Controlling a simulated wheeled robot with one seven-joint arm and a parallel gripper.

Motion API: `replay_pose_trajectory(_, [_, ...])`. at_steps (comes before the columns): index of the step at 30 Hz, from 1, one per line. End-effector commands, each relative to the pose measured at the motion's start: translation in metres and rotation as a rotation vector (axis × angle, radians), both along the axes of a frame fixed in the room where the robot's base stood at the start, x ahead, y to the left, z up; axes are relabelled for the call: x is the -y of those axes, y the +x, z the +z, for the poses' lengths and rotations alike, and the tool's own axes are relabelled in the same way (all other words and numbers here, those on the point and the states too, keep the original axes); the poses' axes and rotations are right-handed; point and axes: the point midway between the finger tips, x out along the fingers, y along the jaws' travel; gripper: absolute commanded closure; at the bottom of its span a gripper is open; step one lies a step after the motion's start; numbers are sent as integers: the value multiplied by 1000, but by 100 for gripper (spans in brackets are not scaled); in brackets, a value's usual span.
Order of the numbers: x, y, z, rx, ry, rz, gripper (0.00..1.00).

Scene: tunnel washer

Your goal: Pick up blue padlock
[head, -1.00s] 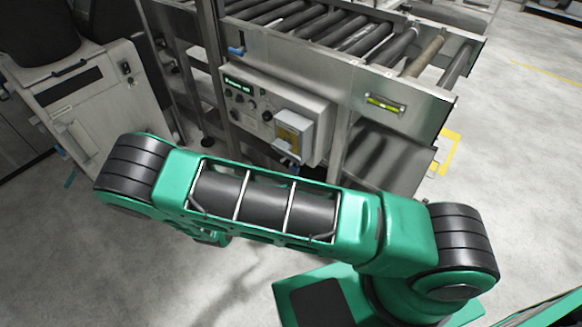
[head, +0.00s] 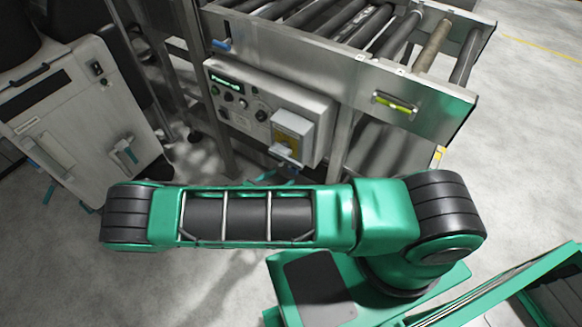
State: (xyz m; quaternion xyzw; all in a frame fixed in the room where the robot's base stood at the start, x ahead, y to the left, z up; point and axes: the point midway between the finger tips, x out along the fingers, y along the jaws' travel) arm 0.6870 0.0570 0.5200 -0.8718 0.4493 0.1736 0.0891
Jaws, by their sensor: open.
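I cannot make out a clear padlock. A small blue piece (head: 284,167) shows just under the yellow-and-white switch cover (head: 290,135) on the grey control box, too small to identify. Another small blue part (head: 221,45) sits on the metal frame at the upper left of that box. My green arm crosses the picture below the control box.
The control box (head: 240,107) is fixed to the roller conveyor's frame (head: 390,70). A pale cabinet (head: 75,105) with a blue-green handle stands at the left. A green-edged frame (head: 500,283) lies at the lower right. Grey floor (head: 535,130) is clear at right.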

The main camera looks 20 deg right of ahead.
Motion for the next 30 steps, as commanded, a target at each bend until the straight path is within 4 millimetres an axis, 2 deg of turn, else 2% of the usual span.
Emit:
replay_pose_trajectory(4, [12,12,-9,0,-1,7,44])
replay_pose_trajectory(11, [21,20,-13,1,-1,11,44])
replay_pose_trajectory(21, [55,42,-26,0,-1,11,44])
replay_pose_trajectory(29, [57,45,-28,0,0,11,44])
replay_pose_trajectory(30, [57,45,-28,0,0,12,53])
